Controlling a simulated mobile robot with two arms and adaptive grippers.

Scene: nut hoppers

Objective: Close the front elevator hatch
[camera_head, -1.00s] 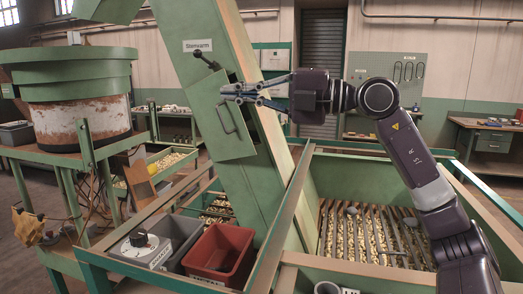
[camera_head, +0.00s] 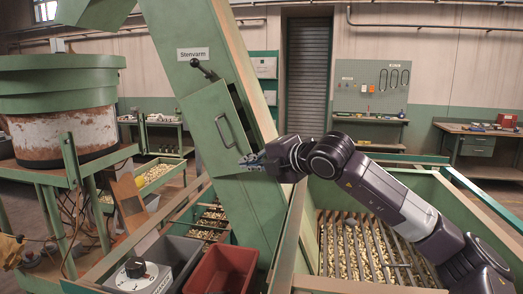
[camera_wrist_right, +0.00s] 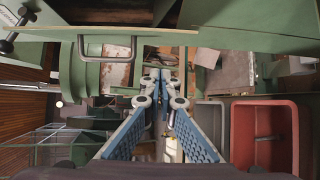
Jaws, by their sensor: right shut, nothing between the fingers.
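The front elevator hatch (camera_head: 208,125) is a green panel with a bar handle on the slanted green elevator (camera_head: 185,30) labelled "Stenvarm". A dark strip along its right edge suggests it stands ajar. A black-knobbed lever (camera_head: 203,70) sits at its top. My right gripper (camera_head: 252,161) is shut and empty by the hatch's lower right corner; I cannot tell if it touches. In the right wrist view the fingers (camera_wrist_right: 160,82) converge below the hatch handle (camera_wrist_right: 106,47). My left gripper is not in view.
A red bin (camera_head: 222,272) and a grey bin (camera_head: 180,256) stand below the elevator. A green-framed hopper (camera_head: 355,250) with nuts under a grate lies under my right arm. A round green vat (camera_head: 60,85) stands at left.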

